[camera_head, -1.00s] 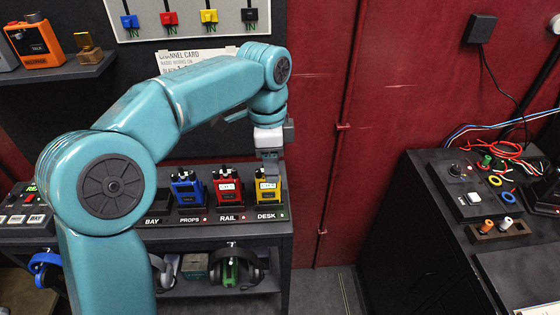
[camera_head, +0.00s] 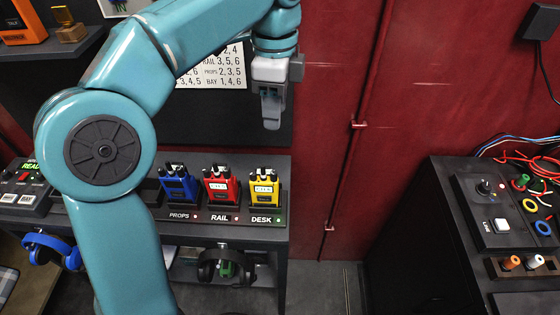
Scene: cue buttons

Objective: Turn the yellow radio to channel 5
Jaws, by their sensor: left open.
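The yellow radio (camera_head: 264,187) stands upright in the DESK slot of the charging shelf (camera_head: 228,232), with a small lit display whose digits are too small to read. A green light shows beside the DESK label. My left gripper (camera_head: 272,112) is above the yellow radio, apart from it, pointing down, open and empty. The channel card (camera_head: 222,72) on the wall is partly hidden behind my left arm; the visible rows include RAIL 3, 5, 6, PROPS 2, 3, 5 and BAY 1, 4, 6. My right gripper is not in view.
A red radio (camera_head: 220,187) and a blue radio (camera_head: 178,184) stand close to the left of the yellow one, with red lights at their labels. Headphones (camera_head: 222,266) hang below the shelf. A black console (camera_head: 487,212) stands at the right. Space right of the yellow radio is clear.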

